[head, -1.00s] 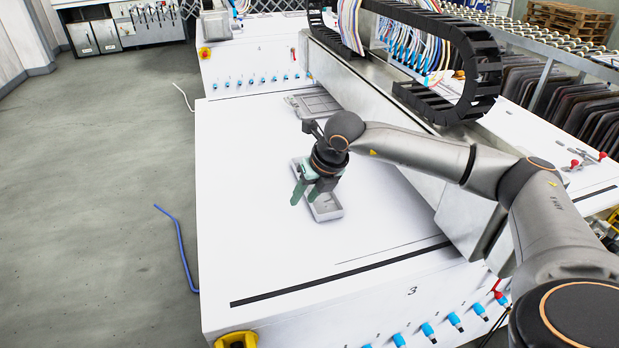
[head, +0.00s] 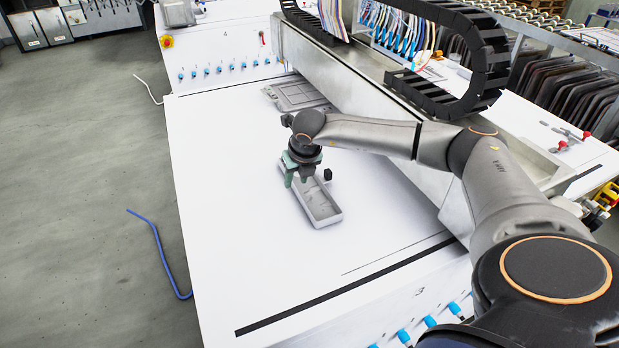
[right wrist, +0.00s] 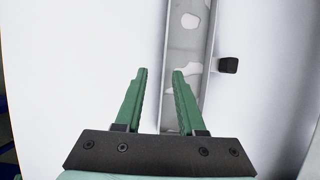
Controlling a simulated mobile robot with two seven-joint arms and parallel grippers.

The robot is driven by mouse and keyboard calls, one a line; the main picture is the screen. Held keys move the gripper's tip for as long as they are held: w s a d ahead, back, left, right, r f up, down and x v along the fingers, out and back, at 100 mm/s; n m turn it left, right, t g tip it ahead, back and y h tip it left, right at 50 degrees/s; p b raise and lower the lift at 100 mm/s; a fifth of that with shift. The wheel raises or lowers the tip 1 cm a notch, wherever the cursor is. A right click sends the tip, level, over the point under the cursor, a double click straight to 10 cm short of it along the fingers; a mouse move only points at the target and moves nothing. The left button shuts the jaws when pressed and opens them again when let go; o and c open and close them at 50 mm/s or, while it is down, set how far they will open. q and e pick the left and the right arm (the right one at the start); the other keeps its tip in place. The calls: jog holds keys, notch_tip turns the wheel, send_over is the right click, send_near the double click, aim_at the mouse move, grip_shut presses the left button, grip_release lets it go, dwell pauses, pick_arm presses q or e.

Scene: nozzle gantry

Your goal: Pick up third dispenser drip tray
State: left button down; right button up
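The drip tray (head: 324,212) is a long, shallow grey tray lying on the white table, with pale patches inside it. It also shows in the right wrist view (right wrist: 187,45), running away from me. My right gripper (head: 295,180) is over the tray's far left end, with green fingers pointing down. In the right wrist view the fingers (right wrist: 160,72) are apart with nothing held. The tray's left wall lies between them in that picture, and the right finger overlaps the tray. I cannot tell whether they touch it. My left gripper is not in view.
A small black knob (head: 328,174) stands just right of the tray. A flat grey plate (head: 298,95) lies farther back. The metal gantry beam (head: 370,100) crosses behind my right arm. The white table (head: 240,230) is clear left of the tray.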

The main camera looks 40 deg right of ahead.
aim_at(297, 186)
jog(key=shift+d+p+x, duration=0.2)
jog(key=shift+p+x, duration=0.05)
jog(key=shift+x, duration=1.05)
jog(key=shift+d+p+x, duration=0.2)
jog(key=shift+x, duration=1.15)
jog(key=shift+r, duration=0.1)
grip_shut()
